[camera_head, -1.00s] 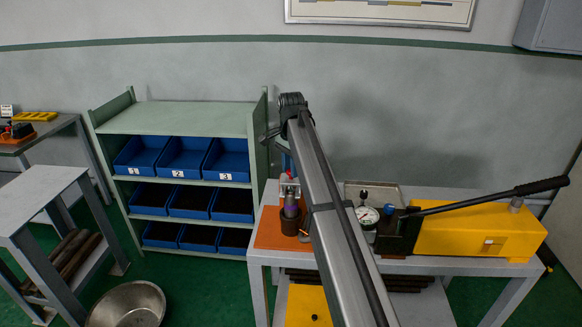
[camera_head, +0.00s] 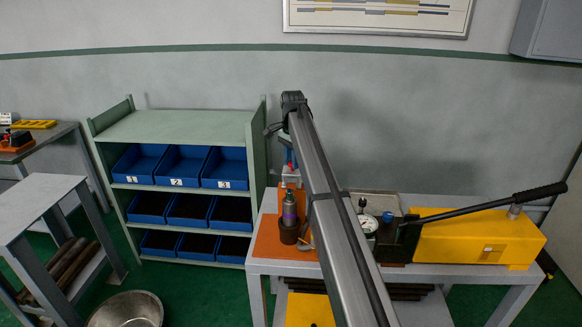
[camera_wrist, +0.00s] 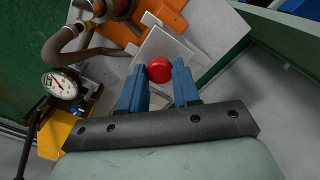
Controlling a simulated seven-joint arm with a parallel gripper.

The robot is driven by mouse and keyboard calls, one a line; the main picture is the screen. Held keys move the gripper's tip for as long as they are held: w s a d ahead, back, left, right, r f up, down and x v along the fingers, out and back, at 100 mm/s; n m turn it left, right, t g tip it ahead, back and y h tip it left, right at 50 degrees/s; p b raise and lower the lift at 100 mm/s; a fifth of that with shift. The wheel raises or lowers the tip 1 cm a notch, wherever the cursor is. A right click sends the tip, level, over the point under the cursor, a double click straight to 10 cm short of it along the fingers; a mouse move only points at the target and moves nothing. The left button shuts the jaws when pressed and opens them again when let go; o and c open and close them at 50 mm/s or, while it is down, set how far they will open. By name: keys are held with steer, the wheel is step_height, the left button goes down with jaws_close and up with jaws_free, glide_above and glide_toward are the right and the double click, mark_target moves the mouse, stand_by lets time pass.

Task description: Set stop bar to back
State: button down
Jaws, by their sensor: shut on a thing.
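A round red knob (camera_wrist: 159,69) sits between the blue fingertips of my gripper (camera_wrist: 158,75) in the wrist view. My gripper is shut on it. A pale slotted plate (camera_wrist: 187,50) lies under the knob. I take the knob to be on the stop bar, but the bar itself is hidden or too small to tell. In the head view, the blue fingers of my gripper (camera_head: 289,157) show small at the bench's far left part, with a bit of red below them. My arm hides part of the bench there.
To the right are a dial gauge (camera_head: 367,223) and a yellow pump (camera_head: 470,237) with a long black handle. A green shelf (camera_head: 190,122) with blue bins stands left of the bench.

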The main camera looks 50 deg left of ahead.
steer(key=shift+w+a+r, duration=0.1)
steer(key=shift+w+a, duration=0.1)
steer(key=c, duration=1.2)
jaws_free()
steer(key=o, duration=0.4)
step_height(320, 180, up, 14)
